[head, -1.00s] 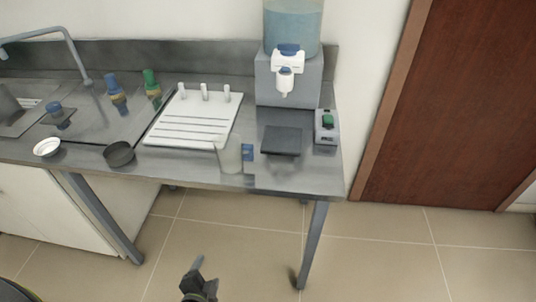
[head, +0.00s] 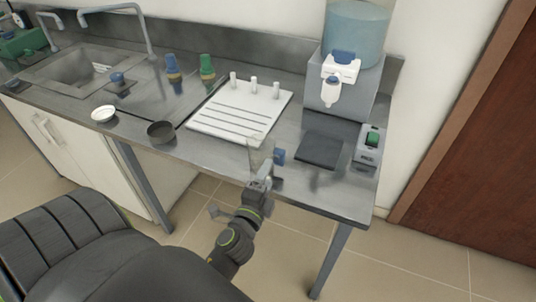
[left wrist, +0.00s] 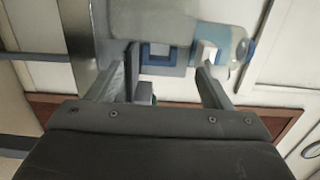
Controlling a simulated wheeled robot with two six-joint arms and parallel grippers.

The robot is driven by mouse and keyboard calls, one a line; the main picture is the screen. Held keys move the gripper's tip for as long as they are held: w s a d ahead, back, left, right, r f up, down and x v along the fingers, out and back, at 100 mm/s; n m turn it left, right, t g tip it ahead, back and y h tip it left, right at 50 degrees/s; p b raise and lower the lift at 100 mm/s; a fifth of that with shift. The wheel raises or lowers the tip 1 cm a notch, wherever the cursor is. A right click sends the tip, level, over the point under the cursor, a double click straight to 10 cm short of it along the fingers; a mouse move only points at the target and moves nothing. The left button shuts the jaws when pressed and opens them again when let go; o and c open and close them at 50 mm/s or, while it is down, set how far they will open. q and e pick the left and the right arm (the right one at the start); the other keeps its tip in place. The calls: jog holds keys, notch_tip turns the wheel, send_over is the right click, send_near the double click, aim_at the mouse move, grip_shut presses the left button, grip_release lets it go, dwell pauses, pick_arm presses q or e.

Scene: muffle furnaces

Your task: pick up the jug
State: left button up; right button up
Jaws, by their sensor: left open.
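The jug (head: 259,152) is a pale, see-through vessel with a blue handle (head: 279,157) on its right side. It stands upright at the front edge of the steel counter (head: 300,192) in the head view. My left gripper (head: 264,176) is at the counter's front edge, overlapping the lower part of the jug in the picture; contact cannot be told. In the left wrist view my left gripper (left wrist: 163,78) has its fingers apart, with a blue square loop (left wrist: 158,53), probably the handle, showing between them. My right gripper is not in view.
A white rack (head: 235,112) with pegs lies behind the jug. A dark flat plate (head: 320,150), a small device with a green button (head: 368,147) and a water dispenser (head: 343,88) stand to the right. A dark bowl (head: 160,132) is to the left.

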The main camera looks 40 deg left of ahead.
aim_at(280, 150)
pick_arm(q)
jog(key=p+x, duration=0.1)
jog(key=x, duration=1)
jog(key=shift+w, duration=0.15)
jog(key=c, duration=1.1)
